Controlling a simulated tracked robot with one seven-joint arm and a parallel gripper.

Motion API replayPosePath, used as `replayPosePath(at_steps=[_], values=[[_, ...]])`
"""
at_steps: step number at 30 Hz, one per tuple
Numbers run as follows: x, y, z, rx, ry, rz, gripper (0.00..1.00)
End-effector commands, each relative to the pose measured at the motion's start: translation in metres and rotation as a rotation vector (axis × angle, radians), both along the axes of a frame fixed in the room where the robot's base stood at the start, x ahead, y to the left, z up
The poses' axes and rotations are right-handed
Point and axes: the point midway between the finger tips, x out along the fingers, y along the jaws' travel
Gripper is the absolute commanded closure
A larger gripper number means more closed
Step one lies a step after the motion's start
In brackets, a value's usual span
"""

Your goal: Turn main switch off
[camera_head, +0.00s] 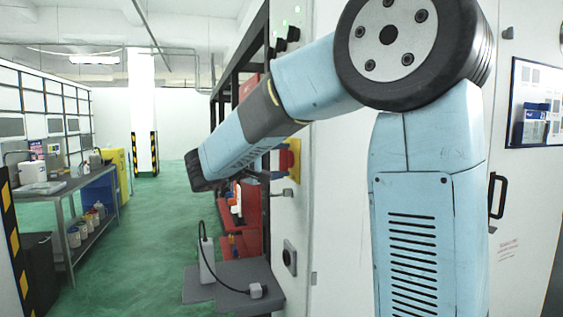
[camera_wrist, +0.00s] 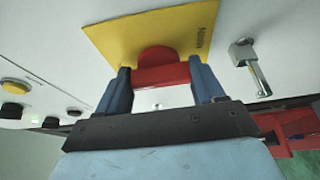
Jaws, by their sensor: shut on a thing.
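The main switch is a red handle (camera_wrist: 161,73) on a yellow plate (camera_wrist: 112,38) fixed to a pale cabinet face. In the head view the red handle (camera_head: 286,160) and yellow plate (camera_head: 296,150) show at the cabinet's side, just right of my wrist. My gripper (camera_wrist: 163,78) has one blue finger on each side of the red handle and is shut on it. The black palm hides nothing of the plate's upper part. In the head view my arm bends down to the left, and the fingers are mostly hidden by the wrist and too small to read clearly.
A metal latch handle (camera_wrist: 250,66) sticks out right of the plate. Push buttons (camera_wrist: 14,86) sit to the left. In the head view a grey ledge (camera_head: 228,285) carries a white device with a cable. A workbench (camera_head: 75,183) stands left; green floor between is clear.

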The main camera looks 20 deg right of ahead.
Motion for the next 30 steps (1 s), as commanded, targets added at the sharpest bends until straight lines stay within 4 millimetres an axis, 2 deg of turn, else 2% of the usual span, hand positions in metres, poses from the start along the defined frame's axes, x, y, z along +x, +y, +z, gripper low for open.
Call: replayPosePath(at_steps=[11, 30], values=[[-0.0003, 0.0063, -0.0027, 0.003, 0.125, -0.002, 0.62], [0.0021, 0.0082, -0.0005, 0.0, 0.7, 0.003, 0.62]])
